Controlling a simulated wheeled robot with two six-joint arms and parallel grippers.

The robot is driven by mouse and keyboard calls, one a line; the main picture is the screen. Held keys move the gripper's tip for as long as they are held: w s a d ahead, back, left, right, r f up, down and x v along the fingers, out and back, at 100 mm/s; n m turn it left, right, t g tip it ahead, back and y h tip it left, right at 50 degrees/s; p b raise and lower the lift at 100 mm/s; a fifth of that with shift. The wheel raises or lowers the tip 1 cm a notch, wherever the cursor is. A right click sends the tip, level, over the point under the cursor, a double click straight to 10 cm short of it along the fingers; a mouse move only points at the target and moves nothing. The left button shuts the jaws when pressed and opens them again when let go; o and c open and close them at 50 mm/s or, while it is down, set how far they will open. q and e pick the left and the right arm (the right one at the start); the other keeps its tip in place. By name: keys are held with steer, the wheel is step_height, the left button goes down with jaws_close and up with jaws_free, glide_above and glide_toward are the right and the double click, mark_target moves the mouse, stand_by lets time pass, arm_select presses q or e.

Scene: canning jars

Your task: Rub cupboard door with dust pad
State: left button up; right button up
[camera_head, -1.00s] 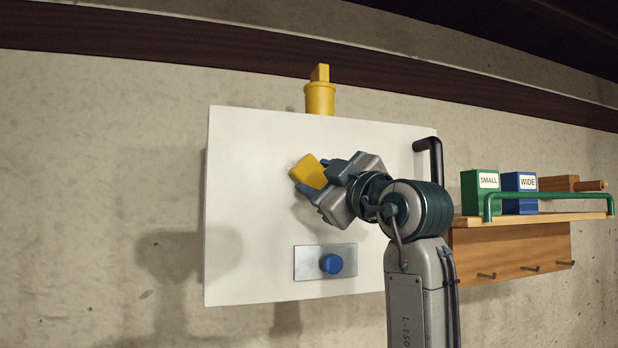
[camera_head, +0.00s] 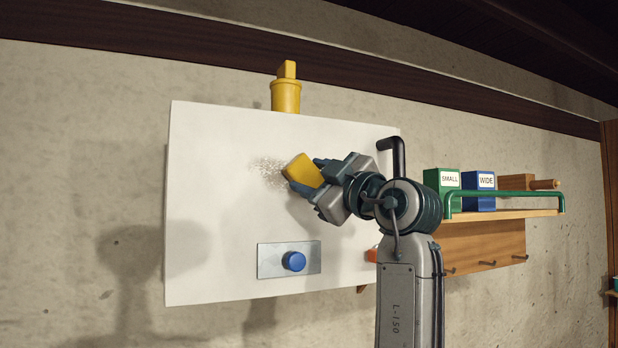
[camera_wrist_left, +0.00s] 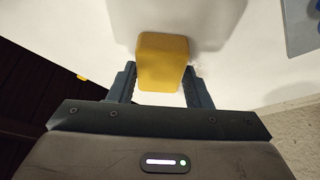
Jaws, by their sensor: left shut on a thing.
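The white cupboard door (camera_head: 215,200) stands upright on the wall, with a black handle (camera_head: 397,158) at its upper right. A pale grey speckled dust patch (camera_head: 268,170) lies on its middle. My left gripper (camera_head: 311,177) is shut on the yellow dust pad (camera_head: 303,168), just right of the patch. The pad also shows between the fingers in the left wrist view (camera_wrist_left: 162,62), close to the white surface. I cannot tell whether it touches. The gripper and arm hide part of the door's right side. My right gripper is not in view.
A metal plate with a blue knob (camera_head: 294,261) is low on the door. A yellow cup-like thing (camera_head: 286,95) is at its top edge. Right of it, a wooden shelf (camera_head: 490,216) with a green rail holds a green SMALL box (camera_head: 440,184) and blue WIDE box (camera_head: 480,192).

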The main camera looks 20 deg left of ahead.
arm_select(q)
steer(key=shift+s+a+b, duration=0.35)
steer(key=shift+s+a, duration=0.3)
steer(key=shift+s, duration=0.1)
steer(key=shift+s+a, duration=0.55)
steer(key=shift+s, duration=0.1)
steer(key=shift+s+a+b, duration=0.35)
steer(key=shift+s+a, duration=0.1)
steer(key=shift+s, duration=0.05)
steer(key=shift+s+a+b, duration=0.35)
steer(key=shift+s+a, duration=1.3)
steer(key=shift+s, duration=0.3)
steer(key=shift+s+a, duration=0.2)
steer(key=shift+r, duration=0.3)
steer(key=shift+w+d+p, duration=0.35)
steer(key=shift+w+d, duration=0.9)
steer(key=shift+w, duration=0.2)
steer(key=shift+w+d+p, duration=0.3)
steer(key=shift+w+d, duration=0.6)
steer(key=shift+w, duration=0.2)
steer(key=shift+w+d+p, duration=0.25)
steer(key=shift+w+d, duration=0.65)
steer(key=shift+w, duration=0.15)
steer(key=shift+w+d, duration=0.45)
steer(key=shift+w, duration=0.05)
